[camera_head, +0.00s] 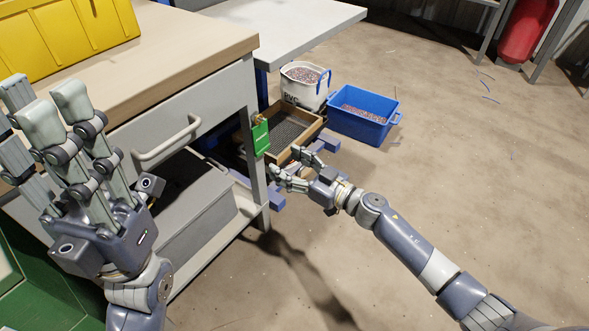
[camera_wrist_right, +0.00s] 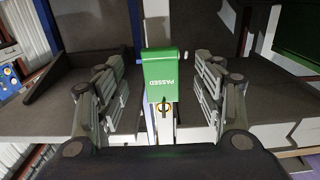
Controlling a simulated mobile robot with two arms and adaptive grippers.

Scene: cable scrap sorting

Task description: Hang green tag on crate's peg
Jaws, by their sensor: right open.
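The green tag (camera_head: 261,138) hangs upright near the left corner of the wood-framed crate (camera_head: 308,136), just beneath a small brass-coloured piece (camera_head: 260,118). I cannot tell whether its ring sits on a peg. In the right wrist view the tag (camera_wrist_right: 162,72) reads "PASSED", with a ring (camera_wrist_right: 163,107) at its end. My right gripper (camera_head: 284,161) is open, in front of the crate and right of the tag. Its fingers (camera_wrist_right: 157,72) appear on both sides of the tag, apart from it. My left gripper (camera_head: 42,110) is open and empty, its fingers up, before the workbench.
The workbench (camera_head: 185,60) with a drawer handle and a leg stands just left of the tag. A blue bin (camera_head: 362,125) and a white sack (camera_head: 303,92) of granules stand behind the crate. A yellow bin (camera_head: 70,35) sits on the bench. The floor at right is mostly clear.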

